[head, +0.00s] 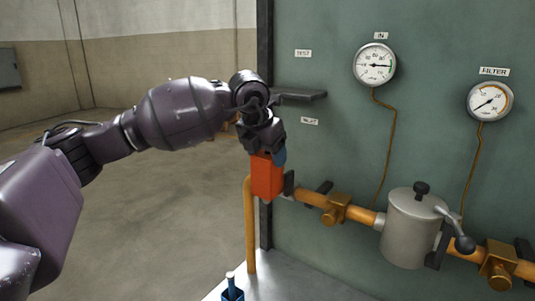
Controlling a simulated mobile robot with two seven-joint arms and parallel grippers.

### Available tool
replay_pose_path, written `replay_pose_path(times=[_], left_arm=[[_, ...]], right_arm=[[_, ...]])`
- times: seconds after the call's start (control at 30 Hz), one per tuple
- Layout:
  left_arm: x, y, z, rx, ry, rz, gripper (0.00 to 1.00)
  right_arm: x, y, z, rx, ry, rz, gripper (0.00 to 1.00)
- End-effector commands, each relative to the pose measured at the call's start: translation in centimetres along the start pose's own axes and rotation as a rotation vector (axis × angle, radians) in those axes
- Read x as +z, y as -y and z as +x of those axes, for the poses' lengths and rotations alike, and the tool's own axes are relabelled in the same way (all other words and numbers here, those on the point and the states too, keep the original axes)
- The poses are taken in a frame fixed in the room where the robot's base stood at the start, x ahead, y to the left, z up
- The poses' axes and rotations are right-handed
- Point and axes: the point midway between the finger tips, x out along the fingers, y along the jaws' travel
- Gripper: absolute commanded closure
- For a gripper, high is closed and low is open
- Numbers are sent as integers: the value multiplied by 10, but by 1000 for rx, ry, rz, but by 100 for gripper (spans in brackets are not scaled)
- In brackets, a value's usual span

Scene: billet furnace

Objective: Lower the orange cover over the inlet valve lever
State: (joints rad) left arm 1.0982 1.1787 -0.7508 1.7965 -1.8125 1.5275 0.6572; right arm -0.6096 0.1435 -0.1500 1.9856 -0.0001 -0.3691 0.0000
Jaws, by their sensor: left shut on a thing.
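The orange cover (267,178) is a box-like piece at the left end of the orange pipe, in front of the green panel's left edge. My left gripper (266,149) comes down from above and is shut at the cover's top. A small blue piece (280,157) shows at the cover's upper right, partly behind the gripper; I cannot tell whether it is part of the lever. The inlet valve lever is otherwise hidden. My right gripper is out of view.
The orange pipe (308,197) runs right through brass fittings to a grey filter housing (409,228) with a black-knobbed handle. A dark shelf (300,95) juts out above the gripper. Two gauges hang on the green panel (325,155). A blue holder (232,294) stands below.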

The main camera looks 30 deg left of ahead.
Motion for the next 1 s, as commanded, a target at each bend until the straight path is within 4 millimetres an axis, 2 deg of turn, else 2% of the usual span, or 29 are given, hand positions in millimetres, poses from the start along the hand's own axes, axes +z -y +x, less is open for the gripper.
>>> replay_pose_path(times=[0.3,0.33,0.5,0.8,1.0], left_arm=[[0,0,-1,0,1,0,68],[0,0,-1,0,1,0,34],[0,0,-1,0,1,0,9],[0,0,-1,0,0,0,9],[0,0,-21,2,3,0,9]], right_arm=[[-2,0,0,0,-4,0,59],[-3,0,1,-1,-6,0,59],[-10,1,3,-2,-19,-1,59],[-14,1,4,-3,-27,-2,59],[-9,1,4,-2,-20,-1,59]])
